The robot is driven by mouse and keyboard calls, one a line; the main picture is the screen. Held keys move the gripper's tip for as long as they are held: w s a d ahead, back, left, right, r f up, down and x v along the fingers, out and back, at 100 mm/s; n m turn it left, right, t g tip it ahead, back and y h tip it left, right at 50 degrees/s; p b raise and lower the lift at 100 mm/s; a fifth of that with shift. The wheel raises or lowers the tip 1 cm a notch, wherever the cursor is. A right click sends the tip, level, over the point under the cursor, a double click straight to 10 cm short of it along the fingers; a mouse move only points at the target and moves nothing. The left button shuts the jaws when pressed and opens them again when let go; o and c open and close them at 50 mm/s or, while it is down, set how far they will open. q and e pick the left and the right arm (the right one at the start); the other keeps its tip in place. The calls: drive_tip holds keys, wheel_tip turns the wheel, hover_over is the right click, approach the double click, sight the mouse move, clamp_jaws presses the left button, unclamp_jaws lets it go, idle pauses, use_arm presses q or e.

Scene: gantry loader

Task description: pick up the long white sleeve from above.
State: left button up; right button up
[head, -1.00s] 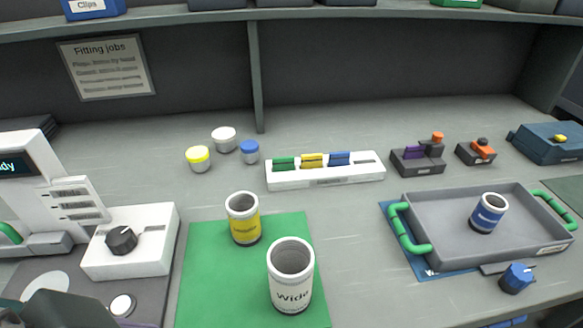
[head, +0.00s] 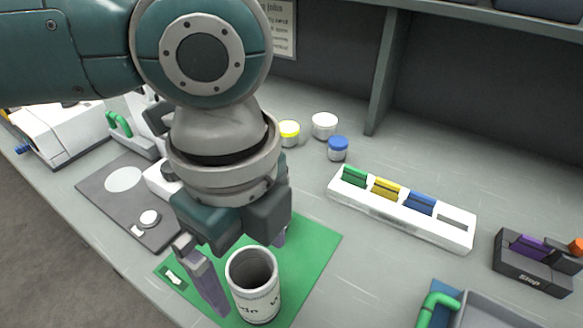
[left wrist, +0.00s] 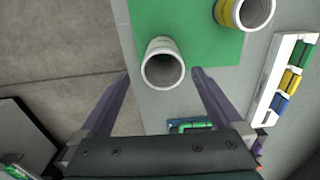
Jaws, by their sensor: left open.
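The long white sleeve (head: 262,303) stands upright on the green mat (head: 318,250), its open top facing up and dark lettering on its side. My left gripper (head: 247,268) points down over it, open and empty. One finger shows to the left of the sleeve and the other is partly hidden behind its rim. In the left wrist view the sleeve (left wrist: 163,66) lies between the two fingertips (left wrist: 160,73), with a gap on each side. My right gripper is in neither current view.
A yellow sleeve (left wrist: 232,14) stands close by on the mat, hidden in the head view. A white rack (head: 385,213) with coloured pieces lies to the right. Three small jars (head: 325,124) stand behind.

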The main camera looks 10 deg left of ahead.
sight(255, 282)
use_arm(q)
drive_tip(key=f, duration=0.6)
drive_tip(key=shift+w+a+f+b, duration=0.1)
drive_tip(key=shift+w+f+b, duration=0.05)
drive_tip(key=shift+w+b, duration=0.15)
clamp_jaws()
idle(0.5)
